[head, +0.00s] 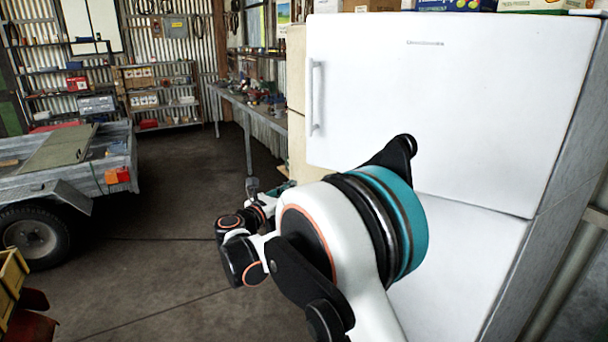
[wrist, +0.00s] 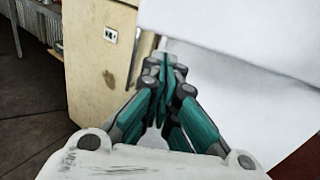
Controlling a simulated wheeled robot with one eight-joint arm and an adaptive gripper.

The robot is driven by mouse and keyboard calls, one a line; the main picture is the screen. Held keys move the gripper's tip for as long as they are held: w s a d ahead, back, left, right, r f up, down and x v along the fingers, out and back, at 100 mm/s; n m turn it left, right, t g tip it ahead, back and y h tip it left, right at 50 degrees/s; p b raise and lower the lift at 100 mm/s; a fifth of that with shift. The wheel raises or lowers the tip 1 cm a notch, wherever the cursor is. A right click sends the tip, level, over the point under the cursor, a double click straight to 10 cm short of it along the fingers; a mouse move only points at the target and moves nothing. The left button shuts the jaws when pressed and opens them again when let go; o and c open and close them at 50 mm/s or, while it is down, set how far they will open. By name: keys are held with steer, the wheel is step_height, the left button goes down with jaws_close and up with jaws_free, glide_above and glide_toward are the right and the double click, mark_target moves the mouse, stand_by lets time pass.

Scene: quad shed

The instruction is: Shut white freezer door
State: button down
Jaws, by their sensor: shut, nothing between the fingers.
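The white freezer door (head: 450,95) is the upper door of a tall white fridge, with a vertical handle (head: 316,98) near its left edge. In the wrist view its lower edge (wrist: 235,32) sticks out over the lower door (wrist: 250,110), at a slight angle to it, so it looks a little ajar. My gripper (wrist: 166,68) is shut and empty, its teal fingers together, near the left end of that lower edge; I cannot tell whether it touches. In the head view my arm hides part of the lower door (head: 470,245) and most of the gripper.
A cream cabinet (wrist: 95,60) stands just left of the fridge. Boxes (head: 445,5) sit on top of the fridge. A workbench (head: 262,112) runs along the wall behind. A metal trailer (head: 80,160) stands at left, with open concrete floor (head: 150,270) between.

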steer(key=b+x, duration=0.3)
steer(key=x, duration=1.1)
steer(key=shift+b, duration=0.35)
steer(key=shift+d+m, duration=0.15)
steer(key=shift+m, duration=0.15)
